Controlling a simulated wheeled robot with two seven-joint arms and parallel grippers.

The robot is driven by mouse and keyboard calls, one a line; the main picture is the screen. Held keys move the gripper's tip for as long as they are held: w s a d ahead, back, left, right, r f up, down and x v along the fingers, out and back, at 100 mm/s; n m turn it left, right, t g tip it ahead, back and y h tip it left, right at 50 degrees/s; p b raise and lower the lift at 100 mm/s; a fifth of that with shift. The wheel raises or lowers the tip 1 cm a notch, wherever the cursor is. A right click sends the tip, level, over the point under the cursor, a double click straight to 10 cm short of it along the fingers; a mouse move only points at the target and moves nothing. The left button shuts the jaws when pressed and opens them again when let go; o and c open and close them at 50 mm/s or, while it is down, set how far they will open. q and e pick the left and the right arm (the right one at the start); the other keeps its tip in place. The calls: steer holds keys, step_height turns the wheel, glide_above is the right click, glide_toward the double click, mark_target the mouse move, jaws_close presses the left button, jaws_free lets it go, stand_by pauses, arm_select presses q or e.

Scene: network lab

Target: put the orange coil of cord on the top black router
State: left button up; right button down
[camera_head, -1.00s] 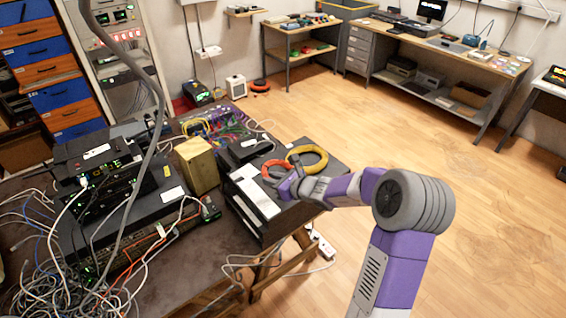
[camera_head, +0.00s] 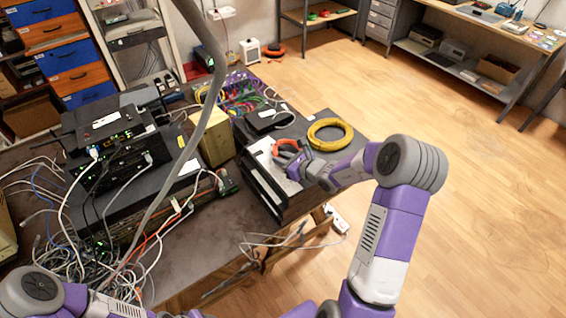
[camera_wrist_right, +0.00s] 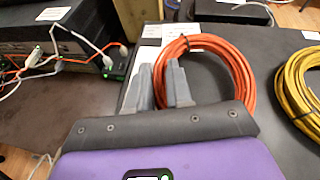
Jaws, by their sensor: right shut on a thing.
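The orange coil of cord (camera_head: 279,145) is at the left part of a black box top; it shows larger as a ring in the wrist view (camera_wrist_right: 247,80). My right gripper (camera_head: 297,164) is shut on the coil's near left side, with the cord between its two grey fingers (camera_wrist_right: 164,88). I cannot tell whether the coil still touches the box. The top black router (camera_head: 128,133), with a white label and small green lights, tops a stack on the left of the table. My left gripper is out of view; part of my left arm shows at bottom left.
A yellow coil (camera_head: 330,122) lies right of the orange one on the black box (camera_head: 318,150). A tan block (camera_head: 215,140) stands between box and router stack. A thick grey cable (camera_head: 203,120) crosses the view. Loose cables (camera_head: 60,255) crowd the table's left.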

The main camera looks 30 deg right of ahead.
steer(key=shift+f, duration=0.7)
steer(key=c, duration=1)
jaws_free()
steer(key=shift+r, duration=0.1)
steer(key=p+v, duration=0.1)
steer(key=v, duration=0.9)
steer(key=shift+s+d+r, duration=0.15)
steer(key=shift+s, duration=0.2)
steer(key=shift+s+d+r+p, duration=0.2)
steer(key=shift+s+p, duration=0.1)
steer(key=shift+s, duration=0.25)
steer(key=shift+a, duration=0.1)
